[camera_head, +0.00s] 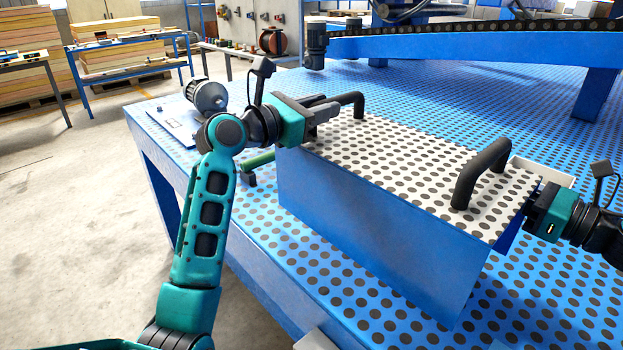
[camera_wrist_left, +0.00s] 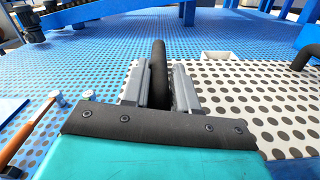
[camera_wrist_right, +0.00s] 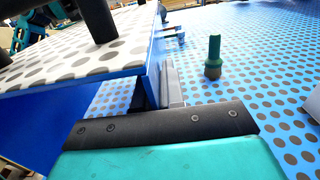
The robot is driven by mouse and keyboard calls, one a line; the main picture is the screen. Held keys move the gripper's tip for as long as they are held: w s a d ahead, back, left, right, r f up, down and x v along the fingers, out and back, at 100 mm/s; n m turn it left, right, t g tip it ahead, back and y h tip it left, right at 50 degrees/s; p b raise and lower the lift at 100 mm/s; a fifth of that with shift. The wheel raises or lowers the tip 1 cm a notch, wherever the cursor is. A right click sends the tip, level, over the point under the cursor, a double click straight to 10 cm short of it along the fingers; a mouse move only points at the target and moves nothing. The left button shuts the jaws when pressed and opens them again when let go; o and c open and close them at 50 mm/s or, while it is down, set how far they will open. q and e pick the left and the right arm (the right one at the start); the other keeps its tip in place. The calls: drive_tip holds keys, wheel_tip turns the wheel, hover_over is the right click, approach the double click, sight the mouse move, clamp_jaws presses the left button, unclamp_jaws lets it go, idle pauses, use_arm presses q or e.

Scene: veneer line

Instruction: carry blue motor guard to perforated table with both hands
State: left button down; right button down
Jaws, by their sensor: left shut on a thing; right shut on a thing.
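The blue motor guard (camera_head: 380,230) is a long blue box with a white, black-dotted top and two black handles. It is upright over the blue perforated table (camera_head: 400,120); I cannot tell whether its bottom touches the table. My left gripper (camera_head: 328,108) is shut on the far-left handle, which stands between its fingers in the left wrist view (camera_wrist_left: 159,75). My right gripper (camera_head: 532,198) is at the guard's right end, below the top's edge and apart from the near handle (camera_head: 480,172). In the right wrist view its fingers (camera_wrist_right: 160,88) close at the end wall, partly hidden.
A blue beam (camera_head: 450,48) crosses the back. A green upright piece (camera_wrist_right: 213,55) stands on the table.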

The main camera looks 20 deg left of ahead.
sight(318, 133)
use_arm(q)
drive_tip(key=shift+a, duration=0.25)
use_arm(e)
drive_tip(key=shift+w+d+f, duration=0.1)
drive_tip(key=shift+d+f, duration=0.1)
